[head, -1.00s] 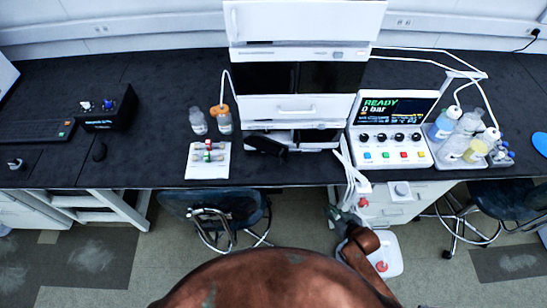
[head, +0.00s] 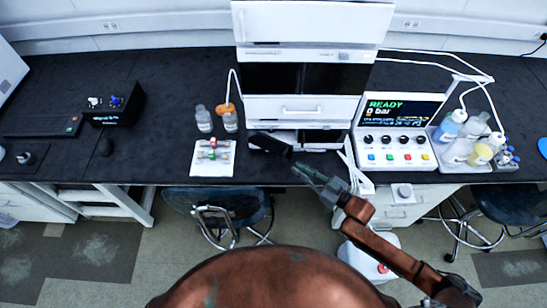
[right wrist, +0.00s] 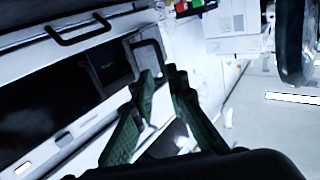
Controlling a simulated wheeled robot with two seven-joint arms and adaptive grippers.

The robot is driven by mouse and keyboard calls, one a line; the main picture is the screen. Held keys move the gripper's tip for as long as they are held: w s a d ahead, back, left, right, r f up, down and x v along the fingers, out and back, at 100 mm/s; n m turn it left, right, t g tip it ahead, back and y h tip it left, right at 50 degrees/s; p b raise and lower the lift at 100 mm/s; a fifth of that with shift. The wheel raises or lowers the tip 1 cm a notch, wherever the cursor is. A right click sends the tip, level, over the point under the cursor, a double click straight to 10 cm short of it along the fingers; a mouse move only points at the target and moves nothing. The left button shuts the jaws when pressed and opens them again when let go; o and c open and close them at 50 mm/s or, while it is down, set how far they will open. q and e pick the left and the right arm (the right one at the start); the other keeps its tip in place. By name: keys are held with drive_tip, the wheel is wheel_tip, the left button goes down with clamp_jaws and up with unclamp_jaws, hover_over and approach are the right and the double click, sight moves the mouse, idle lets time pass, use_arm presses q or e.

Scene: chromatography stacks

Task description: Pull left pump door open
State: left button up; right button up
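The white instrument stack (head: 303,108) stands at the middle of the bench. Low on its front, dark panels (head: 322,136) show at a steep angle, and a black piece (head: 270,143) juts out at the lower left. I cannot tell if that piece is the left pump door. My right gripper (head: 315,178) is just in front of the stack's base, near the bench edge, apart from the black piece. In the right wrist view, its green fingers (right wrist: 160,120) are spread with nothing between them, facing dark panels (right wrist: 50,100).
A control box (head: 390,140) reading "READY 0 bar" stands right of the stack, with bottles (head: 462,148) beyond. A white mat (head: 222,170) and two small bottles (head: 204,120) are at left. White cables (head: 350,165) hang between stack and box. A chair (head: 220,205) stands below.

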sight(284, 158)
drive_tip(key=x, duration=0.7)
drive_tip(key=shift+w+a+r, duration=0.2)
drive_tip(key=shift+a+r, duration=0.15)
use_arm(q)
drive_tip(key=shift+s+f, duration=0.25)
drive_tip(key=shift+s, duration=0.35)
use_arm(e)
drive_tip(key=shift+c, duration=0.2)
clamp_jaws()
